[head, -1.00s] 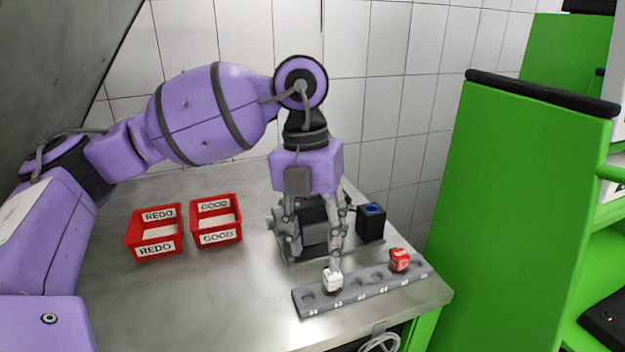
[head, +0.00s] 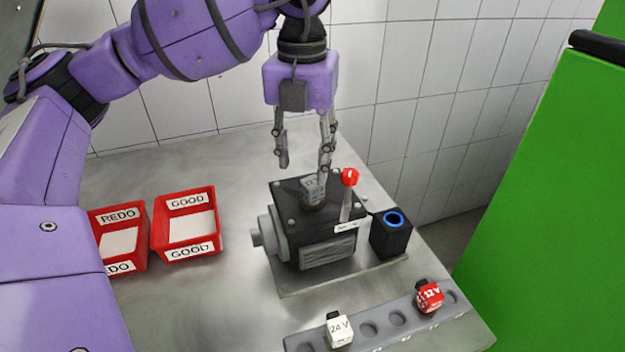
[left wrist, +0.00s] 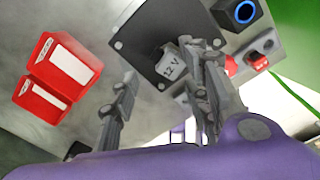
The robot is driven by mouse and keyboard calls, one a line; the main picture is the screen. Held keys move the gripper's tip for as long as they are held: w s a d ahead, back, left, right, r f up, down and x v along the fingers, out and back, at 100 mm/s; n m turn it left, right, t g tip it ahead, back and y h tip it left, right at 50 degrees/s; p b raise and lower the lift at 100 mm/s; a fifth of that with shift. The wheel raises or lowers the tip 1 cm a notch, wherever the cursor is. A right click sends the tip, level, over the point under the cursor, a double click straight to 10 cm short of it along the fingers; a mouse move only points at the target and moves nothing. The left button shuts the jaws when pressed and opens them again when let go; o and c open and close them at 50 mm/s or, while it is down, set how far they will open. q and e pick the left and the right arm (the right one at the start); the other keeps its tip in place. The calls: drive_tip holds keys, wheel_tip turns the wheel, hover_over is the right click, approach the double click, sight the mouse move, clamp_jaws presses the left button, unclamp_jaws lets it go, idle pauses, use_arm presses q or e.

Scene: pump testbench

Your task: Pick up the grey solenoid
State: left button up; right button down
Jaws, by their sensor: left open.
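The grey solenoid (head: 313,188) sits on top of the black pump block (head: 287,202). It also shows in the left wrist view (left wrist: 171,65), with "12 V" on its face. My left gripper (head: 302,172) is open above the block, pointing down. Its right finger is close to the solenoid and partly overlaps it in the head view; I cannot tell whether they touch. The left finger hangs apart from it, to the left. My right gripper is not in view.
A red-knobbed lever (head: 349,178) stands just right of the solenoid. A black box with a blue ring (head: 391,236) is beside the pump. The front rack (head: 368,330) holds a white 24 V solenoid (head: 340,330) and a red 12 V one (head: 429,297). Red GOOD (head: 187,251) and REDO (head: 143,215) bins stand left.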

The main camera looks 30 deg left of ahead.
sight(307, 180)
use_arm(q)
drive_tip(key=f, duration=0.7)
drive_tip(key=shift+s+d+p, duration=0.15)
drive_tip(key=shift+d+p, duration=0.15)
drive_tip(key=shift+c, duration=0.5)
clamp_jaws()
